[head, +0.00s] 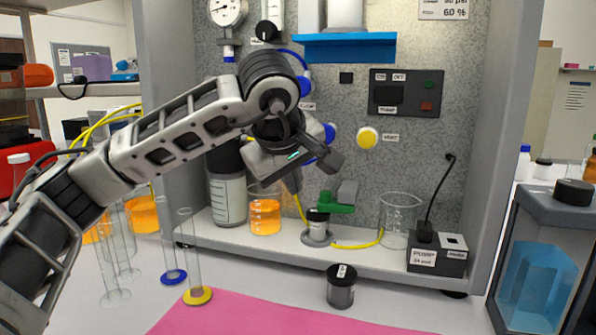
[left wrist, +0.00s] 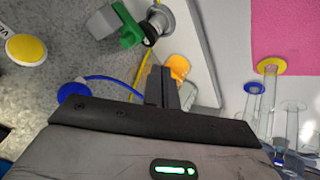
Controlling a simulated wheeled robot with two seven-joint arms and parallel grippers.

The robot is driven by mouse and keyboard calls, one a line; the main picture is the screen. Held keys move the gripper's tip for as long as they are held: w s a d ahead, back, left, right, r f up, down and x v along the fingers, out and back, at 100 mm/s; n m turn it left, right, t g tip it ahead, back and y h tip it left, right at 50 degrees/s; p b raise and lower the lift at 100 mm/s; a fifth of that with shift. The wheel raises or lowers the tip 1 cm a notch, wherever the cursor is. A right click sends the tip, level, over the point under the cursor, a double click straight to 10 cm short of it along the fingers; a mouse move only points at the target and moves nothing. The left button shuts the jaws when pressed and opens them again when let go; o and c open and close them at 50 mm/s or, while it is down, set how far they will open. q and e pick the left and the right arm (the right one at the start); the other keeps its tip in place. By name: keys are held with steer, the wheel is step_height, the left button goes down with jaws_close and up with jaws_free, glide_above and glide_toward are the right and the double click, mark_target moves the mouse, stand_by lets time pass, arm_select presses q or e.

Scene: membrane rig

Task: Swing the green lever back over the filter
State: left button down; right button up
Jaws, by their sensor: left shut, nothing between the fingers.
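The green lever (head: 336,207) with a grey block sits low in the rig, at the right of the top of the small filter holder (head: 318,232), which has a dark top. In the left wrist view the green lever (left wrist: 128,26) is at the top, beside the round holder (left wrist: 158,22). My left gripper (head: 326,160) is above the lever and apart from it. Its fingers (left wrist: 163,84) are shut with nothing between them. Whether the lever's end overlaps the filter is hard to tell. My right gripper is not in view.
A beaker of orange liquid (head: 265,215) stands left of the holder, an empty beaker (head: 397,222) right. A yellow tube runs along the shelf. A black pump box (head: 437,258) is at right, a dark canister (head: 341,288) in front. Glass cylinders (head: 190,258) stand at left.

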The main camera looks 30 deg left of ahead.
mark_target(336, 201)
arm_select(q)
steer(key=w+f+p, duration=0.1)
steer(key=w+f, duration=0.3)
steer(key=w, duration=0.3)
steer(key=shift+d+f, duration=0.15)
steer(key=shift+f, duration=0.05)
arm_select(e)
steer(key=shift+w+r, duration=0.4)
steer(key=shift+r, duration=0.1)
